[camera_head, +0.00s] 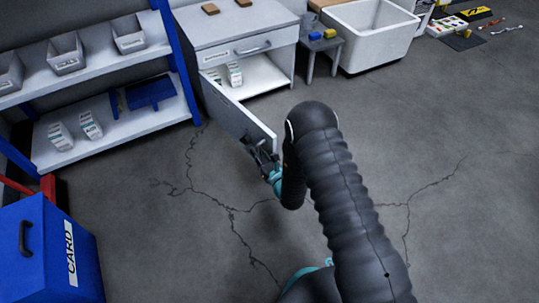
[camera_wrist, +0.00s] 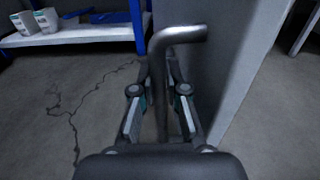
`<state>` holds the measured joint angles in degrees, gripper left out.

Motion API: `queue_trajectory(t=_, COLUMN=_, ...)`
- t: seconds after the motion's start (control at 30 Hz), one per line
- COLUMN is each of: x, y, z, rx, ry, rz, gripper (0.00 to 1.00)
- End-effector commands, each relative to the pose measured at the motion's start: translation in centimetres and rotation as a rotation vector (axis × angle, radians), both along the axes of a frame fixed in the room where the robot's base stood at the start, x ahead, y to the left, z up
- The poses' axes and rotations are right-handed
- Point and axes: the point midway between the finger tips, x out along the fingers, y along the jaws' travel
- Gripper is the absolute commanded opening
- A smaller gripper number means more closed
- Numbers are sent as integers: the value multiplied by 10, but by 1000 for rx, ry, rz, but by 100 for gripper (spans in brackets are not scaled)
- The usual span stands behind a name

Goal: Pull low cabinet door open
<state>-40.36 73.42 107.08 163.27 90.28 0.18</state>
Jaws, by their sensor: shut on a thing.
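The low cabinet (camera_head: 240,45) is light grey and stands at the back. Its door (camera_head: 238,115) hangs well open, swung out towards me, and the inside shelf shows with small white boxes (camera_head: 235,74) in it. In the wrist view the door (camera_wrist: 235,75) fills the right side. Its metal bar handle (camera_wrist: 182,36) bends over between my fingers. My gripper (camera_head: 262,158) is at the free end of the door. In the wrist view my gripper (camera_wrist: 160,92) is shut on the handle, one finger on each side. Part of the handle is hidden by the fingers.
A blue-framed shelf (camera_head: 110,98) with grey bins stands at the left, and a blue CARD box (camera_head: 45,250) at the front left. The cracked floor (camera_head: 450,130) at the right is clear.

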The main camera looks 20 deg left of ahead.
Motion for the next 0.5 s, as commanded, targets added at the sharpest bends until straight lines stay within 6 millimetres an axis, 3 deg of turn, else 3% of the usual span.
queue_trajectory(t=0.47, x=16, y=-9, z=5, rx=8, ry=-10, rz=-29, gripper=0)
queue_trajectory(t=0.5, x=16, y=-9, z=5, rx=8, ry=-9, rz=-30, gripper=20)
